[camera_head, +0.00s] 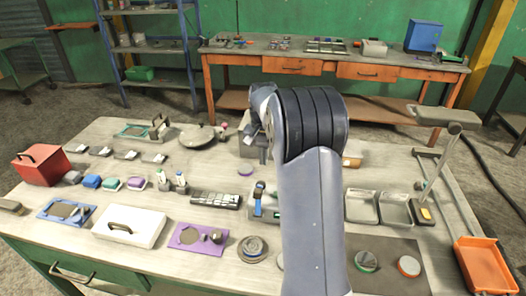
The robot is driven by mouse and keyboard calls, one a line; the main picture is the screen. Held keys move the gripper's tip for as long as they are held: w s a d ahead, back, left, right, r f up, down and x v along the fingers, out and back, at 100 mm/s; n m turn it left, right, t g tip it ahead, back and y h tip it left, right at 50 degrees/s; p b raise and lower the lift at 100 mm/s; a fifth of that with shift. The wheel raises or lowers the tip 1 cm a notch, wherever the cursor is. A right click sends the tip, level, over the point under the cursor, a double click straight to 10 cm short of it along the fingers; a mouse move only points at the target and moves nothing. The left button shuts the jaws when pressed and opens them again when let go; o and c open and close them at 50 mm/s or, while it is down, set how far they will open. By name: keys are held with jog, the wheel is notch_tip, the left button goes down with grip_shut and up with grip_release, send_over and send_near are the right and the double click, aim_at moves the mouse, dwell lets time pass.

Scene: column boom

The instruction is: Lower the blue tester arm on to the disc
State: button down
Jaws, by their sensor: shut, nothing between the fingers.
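A blue tester plate (47,214) lies flat at the left front of the bench. A round brownish disc (63,210) sits on it, and a small blue arm (81,214) stands at the disc's right side. The arm is too small to tell its tilt or whether it touches the disc. My own arm rises large in the middle, well to the right of the tester. My gripper does not show; it is hidden behind my arm or out of frame.
A white case (130,228) and a purple plate (186,250) stand right of the tester. Small coloured blocks (113,184) and a red box (41,165) are behind it. A blue upright piece (258,197), grey trays (361,207) and an orange bin (487,265) lie farther right.

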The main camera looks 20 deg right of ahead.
notch_tip(320, 180, down, 6)
jog(key=shift+r+p, duration=0.25)
jog(key=shift+p, duration=0.2)
jog(key=shift+s+a+r+p, duration=0.25)
jog(key=shift+s+a+r, duration=0.15)
jog(key=shift+s, duration=0.25)
jog(key=shift+s+a+r+p, duration=0.2)
jog(key=shift+s+a+r, duration=0.1)
jog(key=shift+s+a, duration=0.25)
jog(key=shift+s, duration=0.35)
jog(key=shift+s+b, duration=0.1)
jog(key=shift+b, duration=0.35)
